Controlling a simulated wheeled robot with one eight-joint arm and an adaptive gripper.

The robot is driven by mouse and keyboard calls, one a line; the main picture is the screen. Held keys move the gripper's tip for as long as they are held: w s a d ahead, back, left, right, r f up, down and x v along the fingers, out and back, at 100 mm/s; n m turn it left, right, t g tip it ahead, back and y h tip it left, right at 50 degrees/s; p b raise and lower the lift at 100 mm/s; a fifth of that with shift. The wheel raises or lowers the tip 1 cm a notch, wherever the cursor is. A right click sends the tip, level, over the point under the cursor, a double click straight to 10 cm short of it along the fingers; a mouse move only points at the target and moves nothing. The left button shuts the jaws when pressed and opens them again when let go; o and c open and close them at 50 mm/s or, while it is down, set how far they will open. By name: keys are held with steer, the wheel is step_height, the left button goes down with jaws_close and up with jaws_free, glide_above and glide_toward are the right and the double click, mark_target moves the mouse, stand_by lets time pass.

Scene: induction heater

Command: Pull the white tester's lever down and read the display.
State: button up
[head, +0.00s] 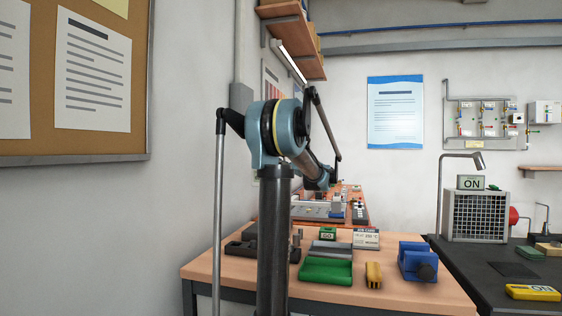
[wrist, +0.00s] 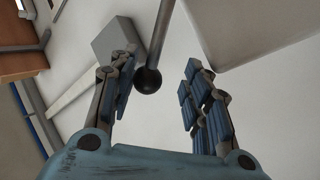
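In the wrist view my gripper (wrist: 161,66) is open, with a finger on each side. A lever (wrist: 160,38), a thin metal rod ending in a black ball knob (wrist: 148,80), reaches down between the fingers. The knob sits nearer the left finger; I cannot tell if they touch. A large pale, smooth body (wrist: 252,30) fills the top right and may be the white tester. No display can be read there. In the head view my arm stretches away over the bench, and I cannot make out the gripper or the lever there.
A wall stands close on the left.

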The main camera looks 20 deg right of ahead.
steer(key=shift+s, duration=0.1)
steer(key=v, duration=1.2)
stand_by(0.4)
